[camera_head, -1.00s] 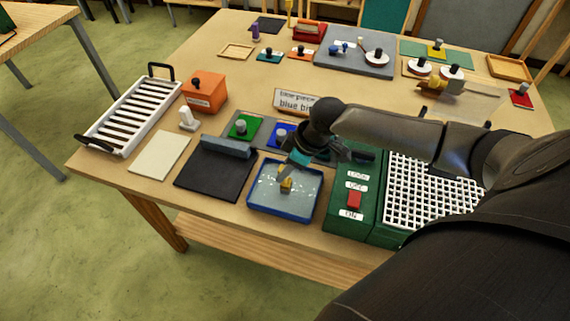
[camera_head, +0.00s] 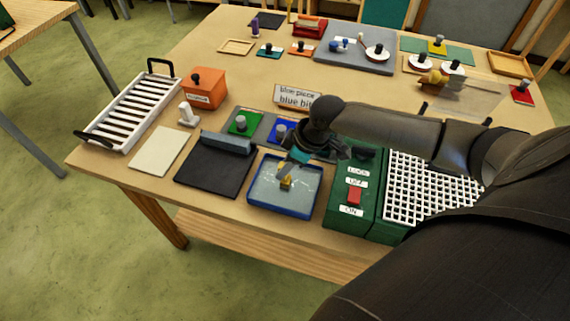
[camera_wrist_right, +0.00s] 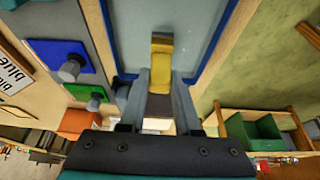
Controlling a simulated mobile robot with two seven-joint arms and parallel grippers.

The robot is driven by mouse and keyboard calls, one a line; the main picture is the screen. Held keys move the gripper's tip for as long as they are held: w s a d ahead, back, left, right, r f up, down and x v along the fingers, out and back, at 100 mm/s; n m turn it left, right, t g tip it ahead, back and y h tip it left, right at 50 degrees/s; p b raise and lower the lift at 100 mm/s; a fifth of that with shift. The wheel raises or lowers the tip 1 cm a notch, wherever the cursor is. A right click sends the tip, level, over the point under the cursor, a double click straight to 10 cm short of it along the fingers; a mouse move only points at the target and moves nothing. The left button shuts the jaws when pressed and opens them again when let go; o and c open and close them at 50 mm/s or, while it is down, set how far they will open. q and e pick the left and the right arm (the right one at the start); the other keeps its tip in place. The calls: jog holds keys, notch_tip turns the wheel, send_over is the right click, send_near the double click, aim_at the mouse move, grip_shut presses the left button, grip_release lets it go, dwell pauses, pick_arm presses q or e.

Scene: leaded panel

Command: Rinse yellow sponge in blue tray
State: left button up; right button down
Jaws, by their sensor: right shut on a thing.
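The blue tray (camera_head: 262,205) stands near the table's front edge and has a pale grey-blue inside. My right gripper (camera_head: 287,179) reaches down into it from above. It is shut on the yellow sponge (camera_head: 285,184), a small block low in the tray. In the right wrist view the sponge (camera_wrist_right: 161,65) sits between the fingers of my right gripper (camera_wrist_right: 160,88), with the tray's blue rim (camera_wrist_right: 107,30) on both sides. I cannot tell whether the sponge touches the tray floor. My left gripper is not in view.
A black mat (camera_head: 210,176) with a grey bar lies left of the tray. A green switch box (camera_head: 345,213) with a red switch stands close on its right, beside a white grid (camera_head: 425,190). Green (camera_head: 243,124) and blue (camera_head: 279,127) knobbed pieces sit behind.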

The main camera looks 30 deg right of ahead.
jog(key=shift+s+d+f+p, duration=0.1)
jog(key=shift+s+d+p, duration=0.25)
jog(key=shift+p, duration=0.15)
dwell(0.6)
jog(key=shift+w+a, duration=0.6)
jog(key=shift+w, duration=0.05)
dwell(0.6)
jog(key=shift+s+d+p, duration=0.25)
jog(key=shift+s+p, duration=0.1)
jog(key=shift+p, duration=0.2)
dwell(1.4)
jog(key=shift+r+p, duration=2.5)
jog(key=shift+p, duration=0.2)
